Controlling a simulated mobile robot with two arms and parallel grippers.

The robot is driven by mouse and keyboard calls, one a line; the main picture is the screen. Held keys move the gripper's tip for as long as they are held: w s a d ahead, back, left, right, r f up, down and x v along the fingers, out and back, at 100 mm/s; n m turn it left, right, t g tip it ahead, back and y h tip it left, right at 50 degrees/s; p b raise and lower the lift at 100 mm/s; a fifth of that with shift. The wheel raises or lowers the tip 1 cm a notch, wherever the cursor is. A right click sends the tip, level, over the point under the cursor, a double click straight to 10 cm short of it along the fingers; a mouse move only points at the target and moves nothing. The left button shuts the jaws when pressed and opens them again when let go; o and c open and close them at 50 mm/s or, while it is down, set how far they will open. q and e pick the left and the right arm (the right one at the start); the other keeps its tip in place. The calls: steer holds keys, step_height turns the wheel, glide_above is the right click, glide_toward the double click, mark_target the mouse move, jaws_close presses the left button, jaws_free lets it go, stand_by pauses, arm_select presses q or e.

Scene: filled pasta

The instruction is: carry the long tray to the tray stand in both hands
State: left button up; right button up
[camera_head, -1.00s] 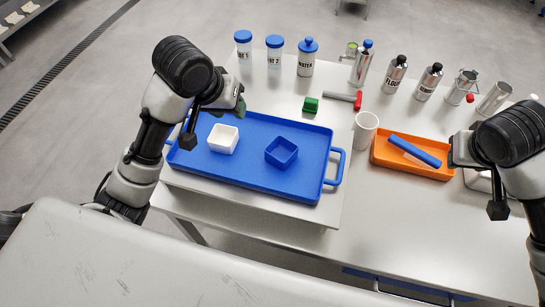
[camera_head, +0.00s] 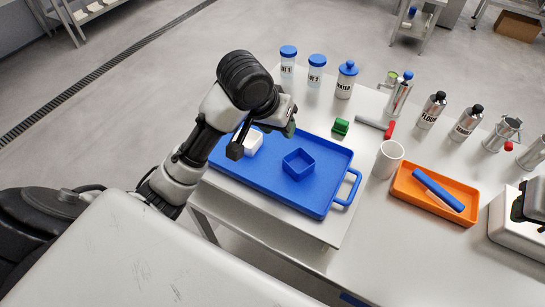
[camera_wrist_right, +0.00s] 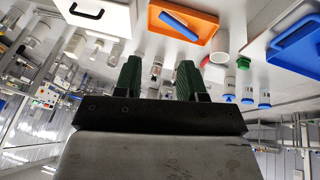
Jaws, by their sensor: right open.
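The long blue tray (camera_head: 325,205) lies flat on the white worktop in the head view, with a loop handle showing at its right end. A white square bowl (camera_head: 254,146) and a blue square bowl (camera_head: 298,164) stand in it. My left gripper (camera_head: 290,124) is over the tray's far left part, partly hiding the white bowl; its jaw opening cannot be made out. My right gripper (camera_wrist_right: 158,78) shows only in the right wrist view, open and empty, apart from the tray (camera_wrist_right: 295,48). I cannot identify the tray stand.
An orange tray (camera_head: 408,195) holding a blue bar (camera_head: 438,190) is right of a white mug (camera_head: 388,160). A green block (camera_head: 341,126), a red-ended tool (camera_head: 375,125), labelled jars (camera_head: 346,80) and metal bottles (camera_head: 433,110) line the back. A white box (camera_head: 508,235) stands far right.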

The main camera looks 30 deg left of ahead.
steer(key=v, duration=0.4)
steer(key=shift+s+a+r, duration=0.1)
steer(key=shift+a+r, duration=0.1)
steer(key=shift+r, duration=0.15)
steer(key=shift+r, duration=0.1)
arm_select(q)
steer(key=s+d+p, duration=0.3)
steer(key=s+p, duration=0.1)
steer(key=shift+s+d, duration=0.35)
steer(key=shift+d, duration=0.05)
arm_select(e)
step_height(320, 180, up, 4)
steer(key=shift+r, duration=0.15)
